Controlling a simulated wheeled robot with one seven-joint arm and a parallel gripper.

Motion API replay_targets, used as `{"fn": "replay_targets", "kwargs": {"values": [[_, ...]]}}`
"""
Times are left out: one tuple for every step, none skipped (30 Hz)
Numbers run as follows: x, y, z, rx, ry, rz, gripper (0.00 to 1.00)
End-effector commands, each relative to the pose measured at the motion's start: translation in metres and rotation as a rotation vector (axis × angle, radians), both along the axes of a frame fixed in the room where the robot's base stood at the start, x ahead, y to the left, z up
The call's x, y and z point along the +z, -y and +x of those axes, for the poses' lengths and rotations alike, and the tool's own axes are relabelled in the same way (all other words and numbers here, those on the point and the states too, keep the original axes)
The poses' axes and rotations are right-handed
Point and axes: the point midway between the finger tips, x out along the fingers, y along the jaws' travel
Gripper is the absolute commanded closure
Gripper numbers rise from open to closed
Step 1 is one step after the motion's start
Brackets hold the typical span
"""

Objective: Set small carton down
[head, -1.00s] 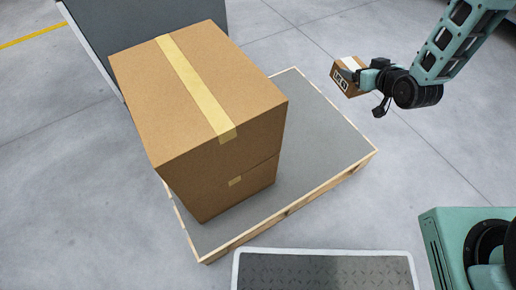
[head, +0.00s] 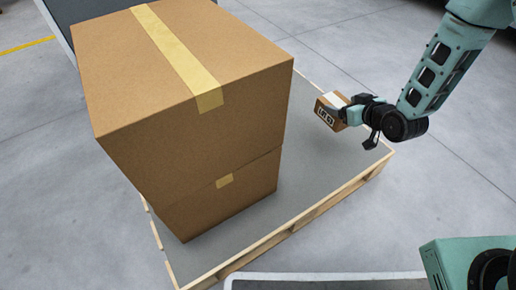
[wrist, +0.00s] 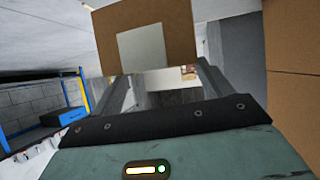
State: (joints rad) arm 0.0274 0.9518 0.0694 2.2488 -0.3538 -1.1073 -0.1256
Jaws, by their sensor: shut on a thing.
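The small carton (head: 329,113) is brown with a white label and dark printed marks on its side. My gripper (head: 346,112) is shut on it and holds it over the right part of the pallet. The gap between the carton and the pallet's grey top is hard to judge. In the wrist view the small carton (wrist: 178,28) shows at the top centre, with a pale label on its face.
Two large taped cartons are stacked on the left of the pallet, an upper one (head: 150,110) and a lower one (head: 225,200). The pallet (head: 300,205) has a grey top and wooden rim, bare to the right of the stack. A grey panel (head: 85,12) stands behind.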

Motion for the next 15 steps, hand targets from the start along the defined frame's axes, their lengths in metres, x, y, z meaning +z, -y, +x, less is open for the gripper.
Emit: {"fn": "replay_targets", "kwargs": {"values": [[-0.002,0.000,0.001,0.001,0.003,0.001,0.71],[-0.002,0.000,0.001,0.001,0.003,0.001,0.71],[-0.002,-0.001,0.000,0.002,0.003,0.000,0.71],[-0.002,-0.001,0.000,0.003,0.003,0.000,0.71],[-0.002,-0.001,0.000,0.003,0.003,0.000,0.71],[-0.003,-0.001,0.000,0.003,0.003,0.000,0.71],[-0.005,-0.001,0.000,0.002,0.002,0.001,0.71],[-0.008,-0.001,0.000,0.002,0.002,0.001,0.71],[-0.013,-0.001,0.000,0.002,0.002,0.001,0.71],[-0.018,-0.001,0.000,0.002,0.001,0.000,0.71],[-0.023,-0.001,0.000,0.002,0.001,0.000,0.71],[-0.031,-0.001,0.000,0.003,0.000,0.000,0.71],[-0.037,-0.001,0.000,0.003,0.000,0.000,0.71],[-0.044,-0.001,0.000,0.003,0.001,0.001,0.71],[-0.051,-0.001,0.000,0.003,0.001,0.001,0.71]]}}
